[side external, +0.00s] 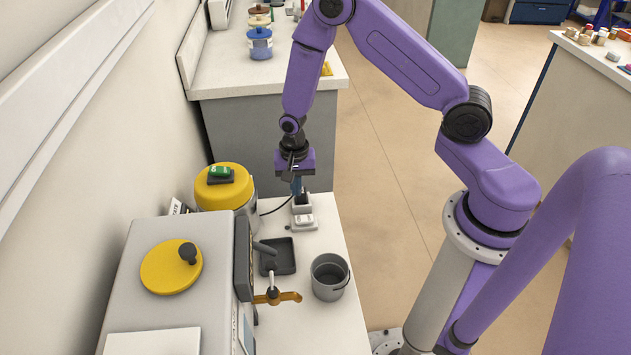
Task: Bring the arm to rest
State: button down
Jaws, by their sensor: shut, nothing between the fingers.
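My gripper (296,185) points down at the end of my purple arm, above the far part of the white worktop (345,300). Its fingers are small here; they are shut with nothing held. Just below them is a small black block (301,202) by a white socket-like piece (303,222). I cannot tell whether the fingertips touch the block. The grey kiln-like box (185,235) stands at the lower left, with a yellow disc (171,267) and dark knob on it.
A grey bucket (330,277), a dark tray (281,257) and an orange lever (285,297) are nearer the camera. A yellow drum (223,196) carries a green item (220,171). Another counter (225,65) with jars stands behind. Open floor lies right of the worktop.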

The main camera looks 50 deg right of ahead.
jog(key=s+a+r+n, duration=0.4)
jog(key=s+r+n, duration=0.2)
jog(key=r, duration=0.2)
jog(key=s+a+r+n, duration=0.3)
jog(key=s+r+n, duration=0.2)
jog(key=r, duration=0.3)
jog(key=s+d+r+n, duration=0.2)
jog(key=s+r+n, duration=0.2)
jog(key=s, duration=0.4)
jog(key=s+d+r+n, duration=0.2)
jog(key=s+r+n, duration=0.2)
jog(key=s+n, duration=0.3)
jog(key=shift+s+r, duration=0.3)
jog(key=shift+s, duration=0.2)
jog(key=shift+w+a, duration=0.1)
